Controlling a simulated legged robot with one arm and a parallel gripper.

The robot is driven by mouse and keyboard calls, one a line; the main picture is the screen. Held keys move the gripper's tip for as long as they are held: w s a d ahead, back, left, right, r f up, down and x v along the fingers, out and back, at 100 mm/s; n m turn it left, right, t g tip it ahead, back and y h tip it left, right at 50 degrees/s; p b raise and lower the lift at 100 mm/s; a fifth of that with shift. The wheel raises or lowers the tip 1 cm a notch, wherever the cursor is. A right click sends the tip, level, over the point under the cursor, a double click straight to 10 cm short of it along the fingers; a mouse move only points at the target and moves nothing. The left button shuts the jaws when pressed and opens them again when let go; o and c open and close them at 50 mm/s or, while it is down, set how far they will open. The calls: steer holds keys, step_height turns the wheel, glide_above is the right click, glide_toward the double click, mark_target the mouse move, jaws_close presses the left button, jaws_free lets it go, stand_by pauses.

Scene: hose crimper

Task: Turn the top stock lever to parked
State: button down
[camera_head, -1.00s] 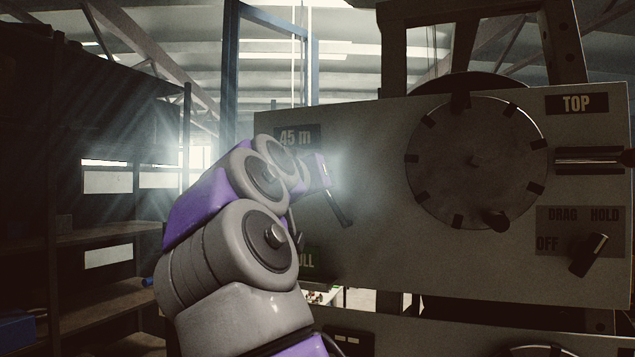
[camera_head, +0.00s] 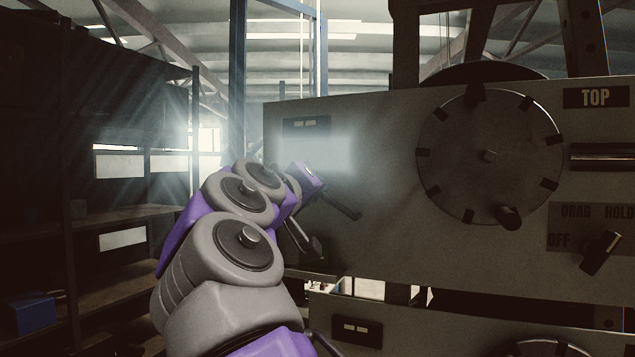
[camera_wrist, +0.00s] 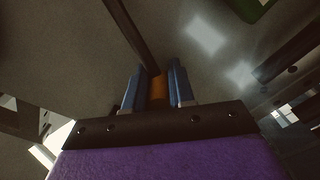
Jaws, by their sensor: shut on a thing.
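In the wrist view, my gripper (camera_wrist: 157,78) has its two blue fingers shut on the orange end (camera_wrist: 158,89) of a dark bar, which I take to be the stock lever (camera_wrist: 130,36). The bar runs from between the fingers to the upper left. In the head view, my arm is raised in front of the left part of the grey panel (camera_head: 385,225). The fingers and their hold on the lever cannot be made out there. The lever's pivot and any position marks are hidden or not readable.
A round notched disc (camera_head: 490,156) with a dark knob is right of my arm. A TOP label (camera_head: 596,97) and a small DRAG/HOLD/OFF switch (camera_head: 601,253) are at the far right. Dark shelving (camera_head: 120,235) stands at the left.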

steer(key=shift+a+f, duration=0.15)
steer(key=shift+f, duration=0.15)
steer(key=c, duration=1.3)
jaws_free()
steer(key=shift+c, duration=0.2)
steer(key=o, duration=0.4)
steer(key=shift+a+r, duration=0.1)
steer(key=shift+a, duration=0.3)
steer(key=shift+d, duration=0.1)
steer(key=shift+s, duration=0.15)
steer(key=shift+s, duration=0.25)
steer(key=b+v, duration=0.1)
steer(key=v, duration=0.7)
steer(key=b+v, duration=0.1)
steer(key=v, duration=0.7)
steer(key=shift+s+a+b, duration=0.25)
steer(key=shift+a+b, duration=0.05)
steer(key=shift+a, duration=0.05)
